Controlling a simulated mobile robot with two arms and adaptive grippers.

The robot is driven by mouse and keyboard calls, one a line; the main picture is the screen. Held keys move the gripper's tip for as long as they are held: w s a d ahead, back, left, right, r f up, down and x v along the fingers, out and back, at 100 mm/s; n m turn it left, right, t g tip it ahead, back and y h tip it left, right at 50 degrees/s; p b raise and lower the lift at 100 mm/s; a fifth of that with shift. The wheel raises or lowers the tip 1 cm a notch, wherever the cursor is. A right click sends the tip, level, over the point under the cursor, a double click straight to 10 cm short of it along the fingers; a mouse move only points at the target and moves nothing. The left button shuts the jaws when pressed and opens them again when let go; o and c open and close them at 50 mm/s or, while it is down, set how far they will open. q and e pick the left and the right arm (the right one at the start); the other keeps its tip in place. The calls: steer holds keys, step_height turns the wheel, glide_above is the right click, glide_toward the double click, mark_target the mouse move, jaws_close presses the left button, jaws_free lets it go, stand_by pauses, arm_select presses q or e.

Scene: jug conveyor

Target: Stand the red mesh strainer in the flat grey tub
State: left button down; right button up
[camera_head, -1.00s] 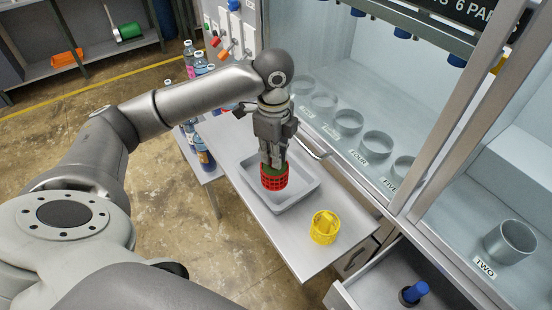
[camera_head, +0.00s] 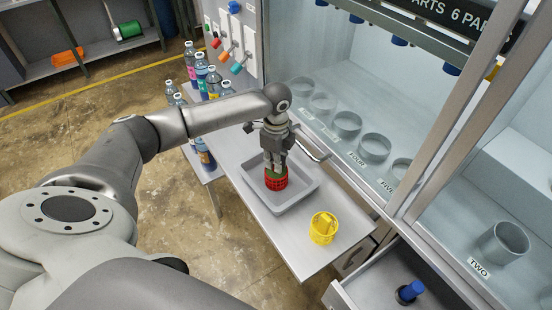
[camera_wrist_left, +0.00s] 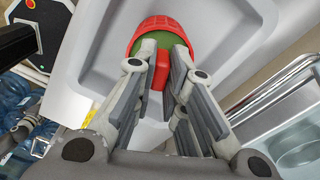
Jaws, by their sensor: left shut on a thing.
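The red mesh strainer (camera_head: 277,183) is upright in or just over the flat grey tub (camera_head: 308,190) in the head view. I cannot tell whether its base touches the tub floor. My left gripper (camera_head: 275,167) comes down from above and is shut on the strainer's red upright tab, which shows between the fingers in the left wrist view (camera_wrist_left: 160,70). Something green shows inside the strainer's rim (camera_wrist_left: 152,24). The fingers hide part of the strainer. My right gripper is not in view.
A yellow mesh strainer (camera_head: 323,228) stands on the metal table to the right of the tub. Several bottles (camera_head: 202,68) stand at the table's left. A glass-fronted cabinet with grey rings (camera_head: 347,124) is behind. An open drawer holds a blue-handled thing (camera_head: 411,290).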

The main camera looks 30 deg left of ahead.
arm_select(q)
steer(key=shift+f, duration=0.1)
steer(key=c, duration=1.5)
jaws_free()
step_height(320, 180, up, 12)
steer(key=shift+r+b, duration=0.2)
steer(key=shift+b, duration=0.85)
